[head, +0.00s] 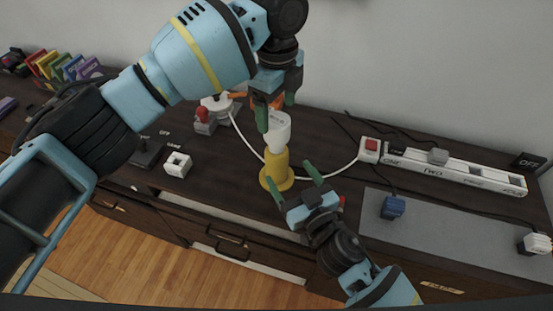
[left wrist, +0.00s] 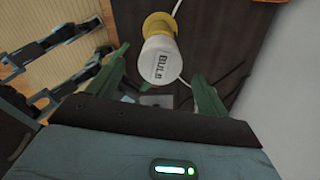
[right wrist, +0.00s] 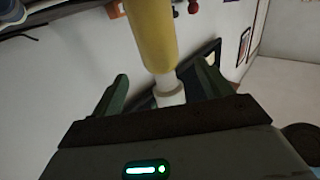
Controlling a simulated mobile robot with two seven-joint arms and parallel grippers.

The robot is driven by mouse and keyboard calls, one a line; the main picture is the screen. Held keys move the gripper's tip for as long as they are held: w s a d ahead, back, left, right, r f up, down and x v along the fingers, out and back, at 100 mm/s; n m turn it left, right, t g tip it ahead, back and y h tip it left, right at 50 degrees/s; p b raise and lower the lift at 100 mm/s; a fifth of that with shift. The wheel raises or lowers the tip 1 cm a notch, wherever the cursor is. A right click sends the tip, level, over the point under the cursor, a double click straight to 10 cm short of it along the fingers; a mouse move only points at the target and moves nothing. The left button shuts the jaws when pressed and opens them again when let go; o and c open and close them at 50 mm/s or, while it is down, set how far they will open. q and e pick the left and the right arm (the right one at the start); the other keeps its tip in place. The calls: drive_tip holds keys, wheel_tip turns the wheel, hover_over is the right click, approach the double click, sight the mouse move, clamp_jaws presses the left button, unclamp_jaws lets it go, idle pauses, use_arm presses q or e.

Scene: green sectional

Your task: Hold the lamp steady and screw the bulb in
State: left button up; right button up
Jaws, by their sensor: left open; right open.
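The yellow lamp (head: 277,170) stands upright on the dark cabinet top, with the white bulb (head: 278,131) on its upper end. My left gripper (head: 276,110) is open above the bulb, pointing down; in the left wrist view the bulb (left wrist: 160,62), marked with its name, shows between and beyond the open fingers. My right gripper (head: 294,182) is open beside the lamp's lower right, its fingers towards the yellow base. The yellow lamp body (right wrist: 150,35) also fills the upper middle of the right wrist view. I cannot tell whether either gripper touches anything.
A white socket block (head: 178,164) sits left. A white cord runs behind the lamp.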

sight(282, 163)
drive_tip(key=shift+x, duration=3.85)
clamp_jaws()
use_arm(q)
drive_tip(key=n, duration=0.3)
drive_tip(key=r+n, duration=0.1)
drive_tip(key=n, duration=0.8)
drive_tip(key=shift+r+n, duration=0.3)
drive_tip(key=n, duration=0.6)
drive_tip(key=shift+r+n, duration=0.3)
drive_tip(key=shift+r, duration=0.1)
drive_tip(key=n, duration=0.6)
drive_tip(key=shift+r+n, duration=0.3)
drive_tip(key=shift+r, duration=0.05)
wheel_tip(282, 163, down, 12)
